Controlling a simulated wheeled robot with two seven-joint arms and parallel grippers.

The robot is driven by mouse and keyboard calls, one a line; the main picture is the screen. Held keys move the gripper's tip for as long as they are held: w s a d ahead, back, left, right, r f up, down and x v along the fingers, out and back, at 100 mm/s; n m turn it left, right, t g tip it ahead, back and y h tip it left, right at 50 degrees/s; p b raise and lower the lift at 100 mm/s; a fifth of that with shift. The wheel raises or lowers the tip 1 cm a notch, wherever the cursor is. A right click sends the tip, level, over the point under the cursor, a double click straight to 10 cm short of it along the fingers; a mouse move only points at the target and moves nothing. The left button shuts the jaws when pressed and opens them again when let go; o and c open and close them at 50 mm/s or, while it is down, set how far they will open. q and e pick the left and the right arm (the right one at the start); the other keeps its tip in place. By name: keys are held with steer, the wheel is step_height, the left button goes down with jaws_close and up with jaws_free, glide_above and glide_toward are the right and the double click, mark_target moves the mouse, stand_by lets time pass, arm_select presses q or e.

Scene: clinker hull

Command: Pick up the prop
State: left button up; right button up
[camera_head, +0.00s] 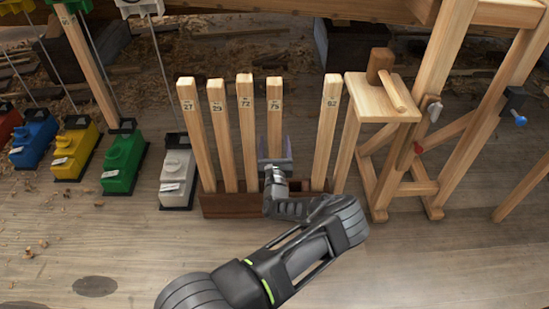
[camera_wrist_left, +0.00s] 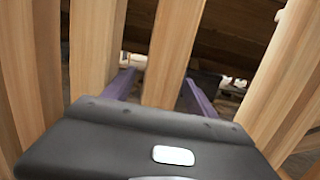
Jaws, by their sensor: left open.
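Several pale wooden props stand upright in a dark wooden rack (camera_head: 236,204), with small number labels near their tops. My left gripper (camera_head: 275,158) is open at the lower half of the prop whose label looks like 75 (camera_head: 275,112). In the left wrist view that prop (camera_wrist_left: 170,55) stands between the two purple fingers of the gripper (camera_wrist_left: 160,92), with gaps showing on both sides. The gripper and arm hide its foot. Neighbouring props stand to its left (camera_head: 247,120) and, past an empty gap, to its right (camera_head: 327,125). My right gripper is not in view.
A wooden stand with a small top (camera_head: 375,95) bearing a mallet (camera_head: 380,65) is right of the rack. Grey (camera_head: 177,170), green (camera_head: 122,165), yellow (camera_head: 75,152) and blue (camera_head: 34,138) blocks with rods stand left. The floor in front is mostly clear.

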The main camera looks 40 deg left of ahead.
arm_select(q)
steer(key=shift+w+a, duration=0.1)
steer(key=shift+w, duration=0.05)
steer(key=shift+c, duration=0.4)
jaws_close()
stand_by(0.6)
steer(key=shift+r, duration=0.15)
